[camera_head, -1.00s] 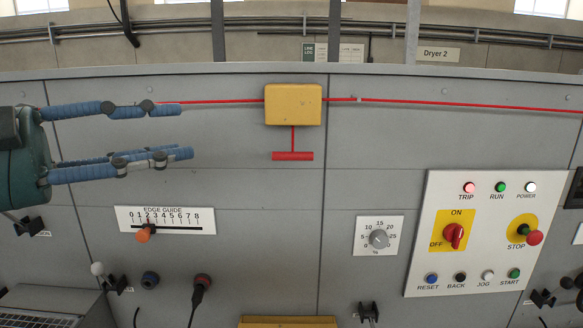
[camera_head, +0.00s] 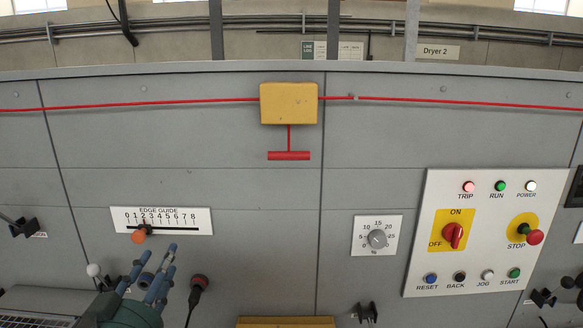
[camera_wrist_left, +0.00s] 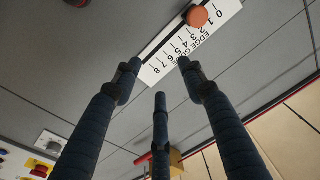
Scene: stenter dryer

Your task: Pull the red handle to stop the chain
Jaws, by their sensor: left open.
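The red T-shaped handle (camera_head: 289,156) hangs below a yellow box (camera_head: 289,104) on the grey machine panel. A red cord (camera_head: 180,102) runs from both sides of the box. My left gripper (camera_head: 160,258) is low at the left in the head view, below the edge guide scale, with blue fingers pointing up. It is open, empty and well apart from the handle. In the left wrist view its fingers (camera_wrist_left: 160,85) are spread toward the edge guide scale, and part of the yellow box (camera_wrist_left: 176,160) shows at the bottom. My right gripper is not in view.
The edge guide scale (camera_head: 175,222) with an orange knob is just above my left gripper. A dark plug with a cable (camera_head: 199,283) is close to its right. A dial (camera_head: 377,238) and a white control panel (camera_head: 480,235) are further right. The panel around the handle is clear.

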